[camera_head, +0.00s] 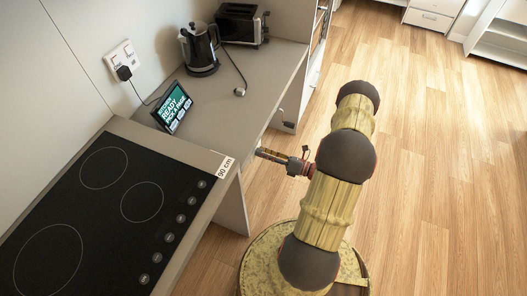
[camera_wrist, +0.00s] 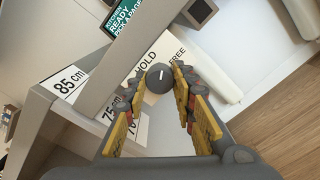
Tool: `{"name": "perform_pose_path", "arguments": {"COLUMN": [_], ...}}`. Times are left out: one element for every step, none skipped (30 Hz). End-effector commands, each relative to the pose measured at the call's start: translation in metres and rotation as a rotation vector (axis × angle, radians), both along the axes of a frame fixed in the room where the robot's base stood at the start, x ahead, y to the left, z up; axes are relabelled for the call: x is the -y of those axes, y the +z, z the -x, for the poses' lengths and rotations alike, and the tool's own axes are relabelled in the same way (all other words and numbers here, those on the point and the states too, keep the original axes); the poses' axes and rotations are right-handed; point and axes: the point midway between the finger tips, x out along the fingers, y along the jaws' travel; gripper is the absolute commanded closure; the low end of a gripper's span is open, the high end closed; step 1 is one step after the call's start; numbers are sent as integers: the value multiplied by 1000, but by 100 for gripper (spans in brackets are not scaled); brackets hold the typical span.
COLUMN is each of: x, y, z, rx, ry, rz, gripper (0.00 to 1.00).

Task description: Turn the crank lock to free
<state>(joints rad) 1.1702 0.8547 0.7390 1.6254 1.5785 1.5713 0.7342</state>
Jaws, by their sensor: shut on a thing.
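The crank lock shows in the wrist view as a round dark grey knob (camera_wrist: 160,78) with a short white mark on its face. A white plate (camera_wrist: 166,50) behind it carries the words HOLD, to the upper left of the knob, and FREE, to the upper right. The white mark appears to point up between the two words; I cannot tell its exact angle. My gripper (camera_wrist: 160,88) has its two yellow fingers closed on the sides of the knob. In the head view my gripper (camera_head: 262,153) reaches under the counter's front edge, and the knob is hidden there.
A black cooktop (camera_head: 110,215) lies at the left of the counter. A small screen (camera_head: 172,107), a kettle (camera_head: 199,50) and a toaster (camera_head: 241,24) stand farther back. Height labels such as 85 cm (camera_wrist: 66,82) are beside the gripper. The wooden floor (camera_head: 430,150) at right is clear.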

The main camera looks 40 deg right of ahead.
Motion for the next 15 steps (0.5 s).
{"name": "perform_pose_path", "arguments": {"x": [1, 1, 1, 1, 1, 1, 1, 1, 1, 1, 1, 1, 1, 1, 1], "y": [3, 3, 2, 2, 2, 2, 2, 2, 2, 2, 2, 2, 2, 2, 2], "z": [0, 0, 0, 0, 0, 0, 0, 0, 0, 0, 0, 0, 0, 0, 0], "rx": [-15, -26, -41, -51, -61, -75, -85, -95, -108, -116, -125, -135, -143, -151, -160], "ry": [-1, -1, -1, -1, -1, -1, -1, -1, -1, -2, -2, -2, -2, -2, -2], "rz": [-39, -65, -100, -125, -150, -183, -207, -231, -262, -284, -304, -330, -350, -368, -390], "gripper": [99, 99, 99, 99, 99, 99, 99, 99, 99, 99, 99, 99, 99, 99, 99]}}
